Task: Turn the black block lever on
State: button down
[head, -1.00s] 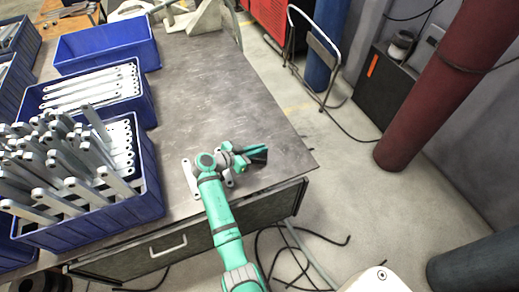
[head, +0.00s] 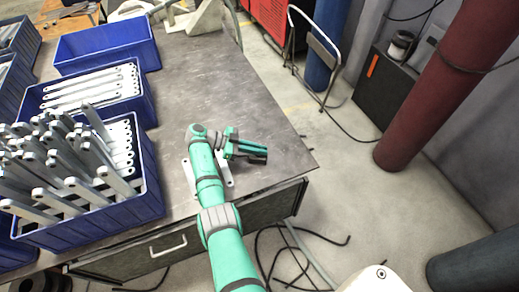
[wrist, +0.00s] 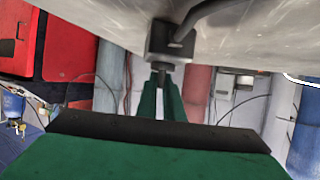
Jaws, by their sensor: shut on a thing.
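The black block lever (wrist: 172,40) shows in the wrist view as a dark box with a curved rod at its top and a short thin stem below. My gripper (wrist: 160,100) has its green fingers closed around the stem end. The wide dark-edged green part of my gripper fills the lower wrist view. In the head view my gripper (head: 246,147) is over the table's right front part, and it hides most of the lever. How far the lever is turned cannot be told.
Blue bins (head: 150,203) with pale metal brackets stand on the left of the grey table (head: 215,85). Loose brackets (head: 187,175) lie beside my arm. The table's right edge is close to my gripper, with floor and black cables beyond. The table's middle is clear.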

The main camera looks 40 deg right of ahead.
jog(key=shift+w+a+f+m+g+y, duration=0.2)
jog(key=shift+w+m+g+y, duration=0.1)
jog(key=shift+w+m+g, duration=0.1)
jog(key=shift+s+d+r+m+g+y, duration=0.15)
jog(key=shift+s+r+m+g+y, duration=0.2)
jog(key=shift+m+g, duration=0.15)
dwell(0.3)
jog(key=c, duration=1.9)
grip_release()
jog(key=shift+s, duration=0.1)
jog(key=shift+o, duration=0.2)
jog(key=shift+f, duration=0.1)
